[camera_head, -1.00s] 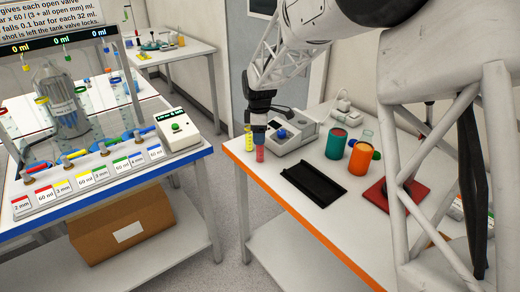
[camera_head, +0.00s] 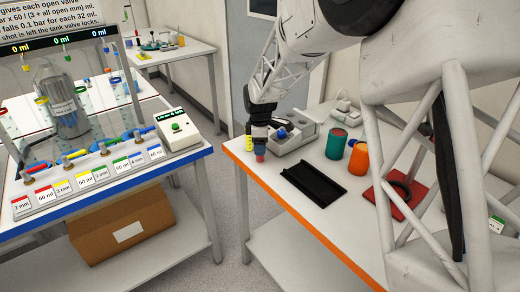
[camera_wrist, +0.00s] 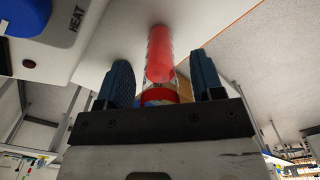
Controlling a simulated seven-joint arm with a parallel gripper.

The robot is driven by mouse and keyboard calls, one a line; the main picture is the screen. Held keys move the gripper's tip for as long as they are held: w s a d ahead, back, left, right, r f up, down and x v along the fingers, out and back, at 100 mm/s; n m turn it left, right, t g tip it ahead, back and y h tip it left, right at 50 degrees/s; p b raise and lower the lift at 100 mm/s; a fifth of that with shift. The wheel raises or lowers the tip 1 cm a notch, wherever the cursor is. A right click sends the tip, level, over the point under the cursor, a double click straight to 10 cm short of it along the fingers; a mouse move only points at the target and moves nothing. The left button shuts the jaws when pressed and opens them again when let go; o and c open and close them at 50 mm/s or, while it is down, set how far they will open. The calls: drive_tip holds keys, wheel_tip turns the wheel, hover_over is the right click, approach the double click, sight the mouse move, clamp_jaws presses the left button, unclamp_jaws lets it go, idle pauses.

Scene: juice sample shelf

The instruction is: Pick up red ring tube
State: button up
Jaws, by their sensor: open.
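The red ring tube (camera_wrist: 159,62) is a clear tube with red content and a red ring. In the wrist view it stands between the two blue fingers of my gripper (camera_wrist: 162,80), with a visible gap on each side. In the head view only the lower red part of the tube (camera_head: 260,158) shows beneath my gripper (camera_head: 259,146), which hides the rest. My gripper is open around the tube. A yellow ring tube (camera_head: 249,143) stands just left of it in the head view.
A grey heating device (camera_head: 296,131) stands close behind the tube. A black tray (camera_head: 313,184) lies to the right, with a teal cup (camera_head: 336,146) and an orange cup (camera_head: 358,160) behind it. The orange table edge (camera_head: 300,224) runs in front.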

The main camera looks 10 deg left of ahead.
drive_tip(key=shift+c, duration=0.2)
drive_tip(key=c, duration=1)
drive_tip(key=shift+o, duration=0.2)
drive_tip(key=shift+r, duration=0.1)
drive_tip(key=shift+r, duration=0.75)
wheel_tip(320, 180, up, 2)
drive_tip(key=shift+r, duration=0.1)
drive_tip(key=s+d, duration=0.3)
drive_tip(key=s, duration=0.4)
drive_tip(key=s+d+r, duration=0.1)
drive_tip(key=s+d, duration=0.1)
drive_tip(key=s, duration=0.6)
drive_tip(key=shift+d, duration=0.4)
drive_tip(key=shift+w, duration=0.1)
drive_tip(key=w+d+r, duration=0.1)
drive_tip(key=w+r, duration=0.2)
drive_tip(key=w, duration=0.8)
drive_tip(key=w+d+r, duration=0.1)
drive_tip(key=w+r, duration=0.2)
drive_tip(key=w, duration=0.9)
drive_tip(key=w+d+r, duration=0.2)
drive_tip(key=w+r, duration=0.1)
drive_tip(key=w, duration=0.9)
drive_tip(key=shift+w+n, duration=0.2)
drive_tip(key=shift+n, duration=0.2)
